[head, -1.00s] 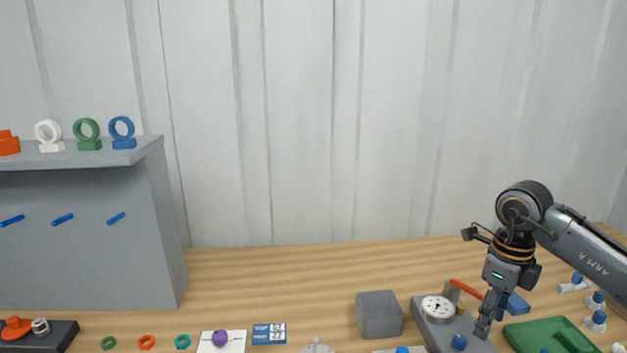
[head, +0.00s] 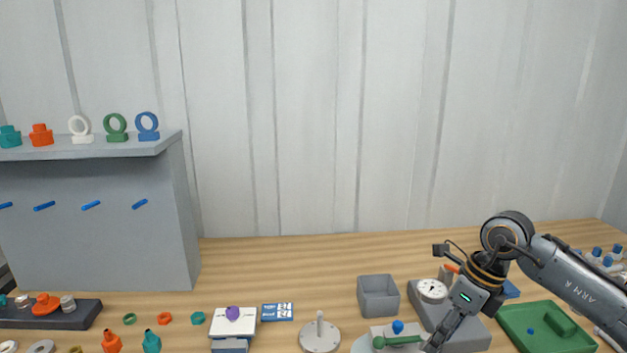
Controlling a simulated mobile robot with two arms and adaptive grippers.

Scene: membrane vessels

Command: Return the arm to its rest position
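My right arm comes in from the right, and its gripper (head: 439,336) points down and to the left, low in the head view. Its fingertips are near a green-handled fixture (head: 398,341) with a blue knob on a pale base. I cannot tell whether they touch the handle or only overlap it in the picture. The fingers look close together, but their gap is not clear. Nothing is clearly held. My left gripper is not in view.
Behind the gripper is a grey block with a round gauge (head: 432,290). A grey open box (head: 378,295) stands left of it, and a green tray (head: 540,327) lies right. A grey shelf unit (head: 95,220) stands at the left. The wood behind the box is clear.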

